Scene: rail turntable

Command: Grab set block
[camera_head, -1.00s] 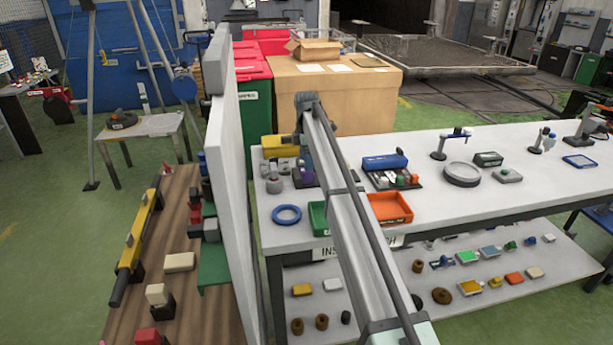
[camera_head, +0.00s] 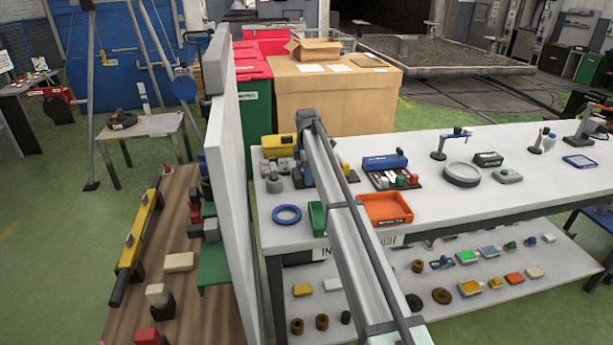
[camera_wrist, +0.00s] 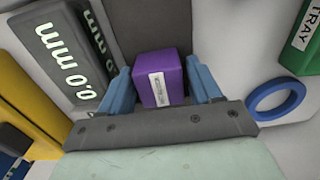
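A purple block (camera_wrist: 160,80) with a small white label shows in the wrist view, between the two blue fingers of my gripper (camera_wrist: 160,88). I take it to be the set block; its label is too small to read. The fingers stand apart, one on each side of the block, with what look like narrow gaps. My gripper is open and low around the block. In the head view my own arm hides the block and the fingers.
A dark readout marked "0.0 mm" (camera_wrist: 78,50) stands close left of the block, with a yellow item (camera_wrist: 28,105) farther left. A blue ring (camera_wrist: 276,99) and a green tray (camera_wrist: 303,45) lie right. An orange tray (camera_head: 385,208) sits beside my arm on the white bench (camera_head: 440,210).

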